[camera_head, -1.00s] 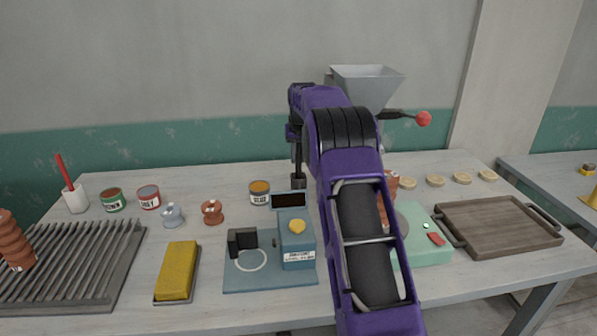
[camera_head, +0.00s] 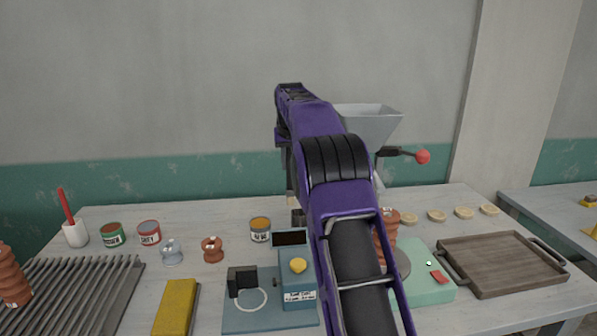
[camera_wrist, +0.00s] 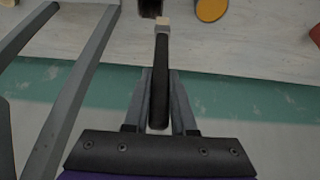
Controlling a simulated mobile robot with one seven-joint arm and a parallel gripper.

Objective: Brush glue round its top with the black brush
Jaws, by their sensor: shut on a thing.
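My gripper (camera_wrist: 160,78) is shut on the black brush (camera_wrist: 159,95), with its dark handle between the fingers and its pale tip pointing away from them. The tip shows close to a dark pot (camera_wrist: 150,7) in the wrist view; I cannot tell whether they touch. The pot (camera_head: 298,217) stands on the table, partly behind my arm. The glue can (camera_head: 260,231), with an orange top, stands just left of it and also shows in the wrist view (camera_wrist: 211,9). A brown ribbed clay piece (camera_head: 382,219) stands upright on a grey disc, partly hidden by my arm.
A blue device (camera_head: 245,315) stands in front of the glue can. A mint-green base (camera_head: 432,286) and a wooden tray (camera_head: 502,265) lie to the right. A grey hopper (camera_head: 370,118) with a red-knobbed lever (camera_head: 423,156) stands behind my arm. Small cans and a ribbed rack (camera_head: 80,290) are left.

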